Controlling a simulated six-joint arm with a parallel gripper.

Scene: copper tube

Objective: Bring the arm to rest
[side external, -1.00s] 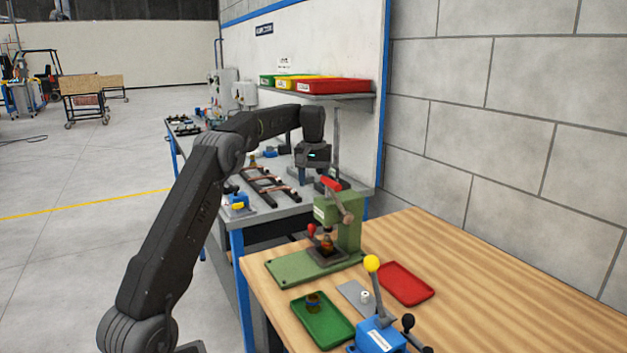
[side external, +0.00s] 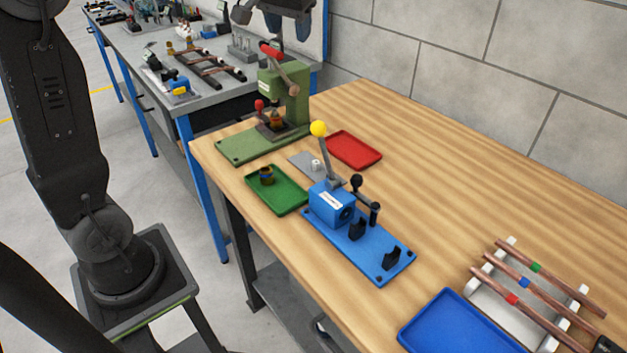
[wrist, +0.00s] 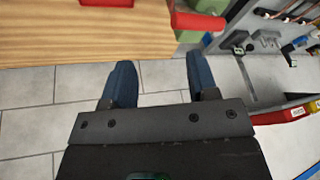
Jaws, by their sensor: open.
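My gripper (side external: 288,22) is at the top edge of the side view, above and behind the green press (side external: 283,95). Its two blue-grey fingers are spread with nothing between them. In the wrist view the open fingers (wrist: 161,82) show pale wall blocks between them, with the wooden table edge (wrist: 90,52) to the upper left. My gripper appears apart from all objects. Much of my arm between base and gripper is out of the side view.
The wooden table holds a green tray (side external: 290,200) with a small fitting, a red tray (side external: 355,150), a blue lever tool (side external: 350,240), a blue tray (side external: 455,330) and copper tubes (side external: 530,285) on a white rack. A grey bench (side external: 180,90) with tubes stands behind.

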